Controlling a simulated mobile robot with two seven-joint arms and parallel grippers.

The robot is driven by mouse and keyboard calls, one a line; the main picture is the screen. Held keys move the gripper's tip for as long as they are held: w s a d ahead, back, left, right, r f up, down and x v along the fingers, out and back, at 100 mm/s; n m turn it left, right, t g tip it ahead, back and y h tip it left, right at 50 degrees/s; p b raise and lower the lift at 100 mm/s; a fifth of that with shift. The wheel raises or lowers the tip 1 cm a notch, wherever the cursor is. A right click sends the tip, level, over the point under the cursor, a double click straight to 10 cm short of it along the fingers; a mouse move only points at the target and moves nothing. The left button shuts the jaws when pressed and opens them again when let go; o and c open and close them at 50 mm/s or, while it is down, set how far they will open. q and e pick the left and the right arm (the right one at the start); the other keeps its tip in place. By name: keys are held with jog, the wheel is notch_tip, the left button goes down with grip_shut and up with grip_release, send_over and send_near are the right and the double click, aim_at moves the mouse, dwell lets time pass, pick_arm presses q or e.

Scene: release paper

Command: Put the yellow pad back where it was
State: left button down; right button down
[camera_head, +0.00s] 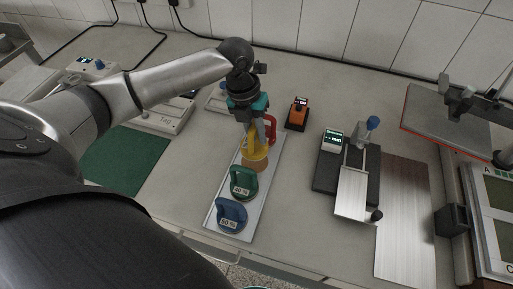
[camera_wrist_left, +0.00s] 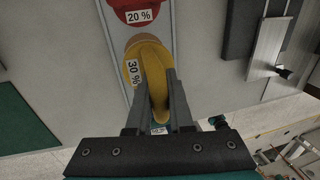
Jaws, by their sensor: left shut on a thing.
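The yellow pad (camera_head: 257,151), labelled 30 % in the left wrist view (camera_wrist_left: 150,58), is held by its handle between the fingers of my left gripper (camera_head: 262,124), which also shows in the left wrist view (camera_wrist_left: 158,98). The pad is over the pale board (camera_head: 215,236), between the red pad (camera_head: 271,128) and the green pad (camera_head: 243,182). A tan round patch (camera_head: 254,166) shows just below it. I cannot tell whether the pad touches the board. The blue pad (camera_head: 231,214) sits at the board's near end. My right gripper is not in view.
A dark-based instrument (camera_head: 326,174) and a metal plate (camera_head: 402,225) lie further right. A green mat (camera_head: 125,160) lies left. Bare table separates mat and board.

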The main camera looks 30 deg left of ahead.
aim_at(256, 145)
pick_arm(q)
jog(key=shift+w+f, duration=0.1)
jog(key=shift+f, duration=0.75)
jog(key=shift+f+b, duration=0.35)
jog(key=shift+f, duration=1.55)
jog(key=shift+f, duration=0.1)
jog(key=c, duration=0.8)
grip_release()
jog(key=shift+f, duration=0.1)
jog(key=r, duration=0.4)
jog(key=a+r+p, duration=0.1)
jog(key=r, duration=0.3)
jog(key=a+r, duration=0.1)
jog(key=r, duration=0.3)
jog(key=shift+s+a, duration=0.15)
jog(key=shift+s, duration=0.2)
